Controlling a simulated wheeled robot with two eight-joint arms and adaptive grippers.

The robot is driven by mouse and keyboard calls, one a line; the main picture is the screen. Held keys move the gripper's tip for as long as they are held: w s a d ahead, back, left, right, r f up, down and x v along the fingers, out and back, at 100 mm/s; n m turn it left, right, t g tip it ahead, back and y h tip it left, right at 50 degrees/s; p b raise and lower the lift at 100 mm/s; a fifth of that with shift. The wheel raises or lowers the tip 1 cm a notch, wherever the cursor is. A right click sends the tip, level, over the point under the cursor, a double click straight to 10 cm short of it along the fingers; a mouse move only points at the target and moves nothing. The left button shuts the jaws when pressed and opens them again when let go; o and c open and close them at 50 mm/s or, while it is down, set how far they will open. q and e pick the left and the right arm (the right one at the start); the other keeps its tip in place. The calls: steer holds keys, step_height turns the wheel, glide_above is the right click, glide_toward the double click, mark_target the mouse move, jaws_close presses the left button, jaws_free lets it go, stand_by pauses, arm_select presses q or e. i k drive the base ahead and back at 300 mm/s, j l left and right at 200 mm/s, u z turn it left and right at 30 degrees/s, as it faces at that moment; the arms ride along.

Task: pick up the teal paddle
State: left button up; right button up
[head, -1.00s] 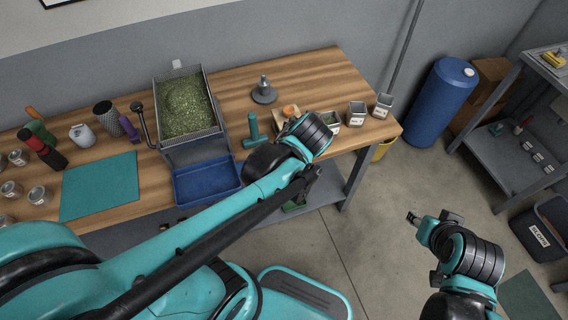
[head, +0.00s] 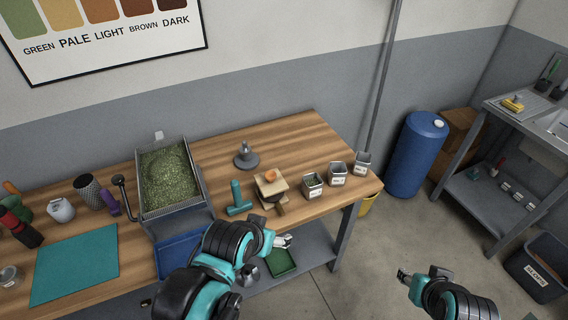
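A teal T-shaped tool (head: 237,194), which looks like the teal paddle, is on the wooden table (head: 290,135), its handle upward and its crosspiece on the tabletop. It is right of the bean tray and left of a small wooden stand. My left gripper (head: 285,241) is in front of the table edge, to the lower right of the paddle and apart from it. It holds nothing that I can see; its finger opening is too small to judge. My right gripper (head: 403,276) is over the floor at the right, away from the table, its opening also unclear.
A bean tray (head: 143,180) and a blue bin (head: 166,262) are left of the paddle. A grey metal piece (head: 247,158) stands behind it. The wooden stand (head: 262,186) and several labelled tins (head: 337,175) are right. A green tray (head: 281,262) sits below the tabletop.

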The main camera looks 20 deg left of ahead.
mark_target(239, 206)
steer(key=j+u, duration=0.1)
steer(key=u, duration=0.4)
steer(key=k+j+u, duration=0.1)
steer(key=u, duration=0.4)
